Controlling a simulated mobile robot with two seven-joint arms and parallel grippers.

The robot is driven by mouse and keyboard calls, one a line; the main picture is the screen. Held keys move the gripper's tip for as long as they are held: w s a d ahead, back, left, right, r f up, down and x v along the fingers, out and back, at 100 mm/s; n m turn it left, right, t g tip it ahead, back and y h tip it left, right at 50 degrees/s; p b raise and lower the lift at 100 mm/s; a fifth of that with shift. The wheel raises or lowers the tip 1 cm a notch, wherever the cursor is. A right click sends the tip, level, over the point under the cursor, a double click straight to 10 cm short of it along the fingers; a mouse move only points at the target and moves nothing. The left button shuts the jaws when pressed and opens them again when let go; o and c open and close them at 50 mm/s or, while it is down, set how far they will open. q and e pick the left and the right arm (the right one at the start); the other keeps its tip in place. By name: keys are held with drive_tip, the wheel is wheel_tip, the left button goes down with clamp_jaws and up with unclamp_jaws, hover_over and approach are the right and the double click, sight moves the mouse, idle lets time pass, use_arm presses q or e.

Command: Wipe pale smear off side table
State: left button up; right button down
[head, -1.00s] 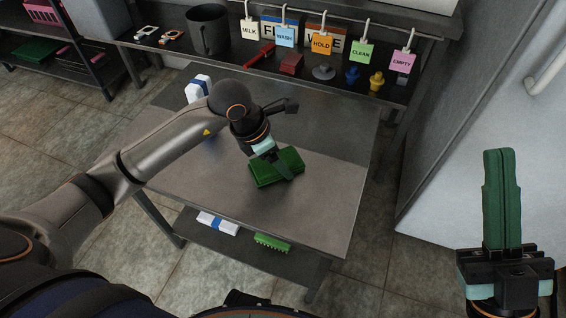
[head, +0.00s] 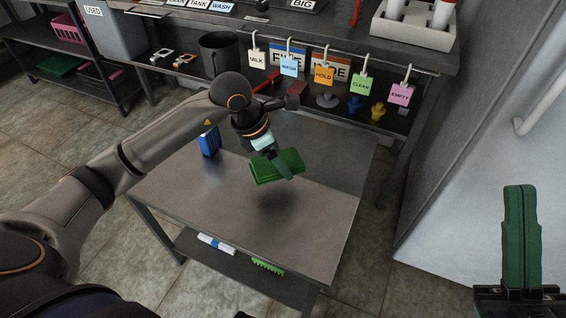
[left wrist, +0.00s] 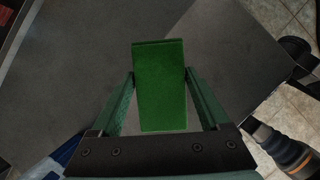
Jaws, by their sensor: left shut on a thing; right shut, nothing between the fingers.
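The side table (head: 225,195) is a grey metal table in front of me. No pale smear can be made out on the part of its top that shows. My left gripper (head: 280,165) is shut on a green pad (head: 268,171) and holds it above the table top, with a shadow on the table below it. In the left wrist view the green pad (left wrist: 160,88) sits between both fingers. The pad and my arm hide part of the top. My right gripper (head: 521,235) is shut and empty, upright at the lower right, away from the table.
A blue block-like item (head: 208,141) stands at the table's left back. The lower shelf holds a blue-white item (head: 217,243) and a green brush (head: 267,265). A pale steel wall (head: 480,150) stands right.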

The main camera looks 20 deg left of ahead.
drive_tip(key=w+f+m+h, duration=0.1)
drive_tip(key=w+d+f+m+h, duration=0.1)
drive_tip(key=f+h, duration=0.1)
drive_tip(key=shift+w+d+m+h+p, duration=0.1)
drive_tip(key=shift+w+m+h+p, duration=0.2)
drive_tip(key=shift+p, duration=0.1)
